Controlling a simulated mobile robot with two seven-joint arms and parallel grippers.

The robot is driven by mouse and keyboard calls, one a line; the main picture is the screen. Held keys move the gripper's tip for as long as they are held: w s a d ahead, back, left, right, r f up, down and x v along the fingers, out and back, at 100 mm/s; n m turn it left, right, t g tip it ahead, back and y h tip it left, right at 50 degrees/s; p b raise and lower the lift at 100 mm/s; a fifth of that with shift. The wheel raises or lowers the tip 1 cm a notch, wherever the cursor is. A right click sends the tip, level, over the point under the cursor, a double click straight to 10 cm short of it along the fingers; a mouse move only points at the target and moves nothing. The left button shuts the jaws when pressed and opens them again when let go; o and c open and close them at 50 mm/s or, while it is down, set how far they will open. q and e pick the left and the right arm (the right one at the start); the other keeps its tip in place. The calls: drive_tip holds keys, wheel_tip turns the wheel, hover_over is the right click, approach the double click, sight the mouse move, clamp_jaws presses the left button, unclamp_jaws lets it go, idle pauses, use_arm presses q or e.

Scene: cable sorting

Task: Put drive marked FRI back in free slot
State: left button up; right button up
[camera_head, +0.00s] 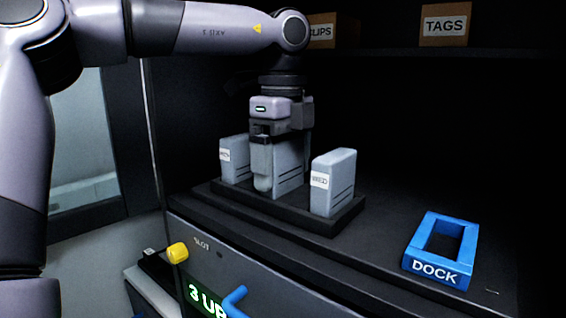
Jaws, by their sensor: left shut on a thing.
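My left gripper (262,172) points down over the middle of the dark rack (338,222). It is shut on a grey drive (289,166). The gripper covers this drive's label, so I cannot read it. The drive stands upright in line with the others, its lower end at the rack; I cannot tell whether it is fully seated. To its left stands a grey drive (236,170) with a partly hidden label. To its right stands a grey drive marked WED (333,182), upright in the rack. My right gripper is out of view.
A blue open frame marked DOCK (438,270) lies empty at the right on the dark counter. Boxes marked CLIPS (330,32) and TAGS (445,25) sit on the shelf above. The front panel has a yellow knob (177,252), a blue handle (235,298) and a green display.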

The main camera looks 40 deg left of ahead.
sight(283, 137)
use_arm(q)
drive_tip(key=shift+f, duration=0.4)
idle(0.4)
idle(0.4)
drive_tip(key=o, duration=0.9)
drive_tip(key=shift+o, duration=0.2)
drive_tip(key=shift+r+p, duration=0.8)
drive_tip(key=shift+r, duration=2.7)
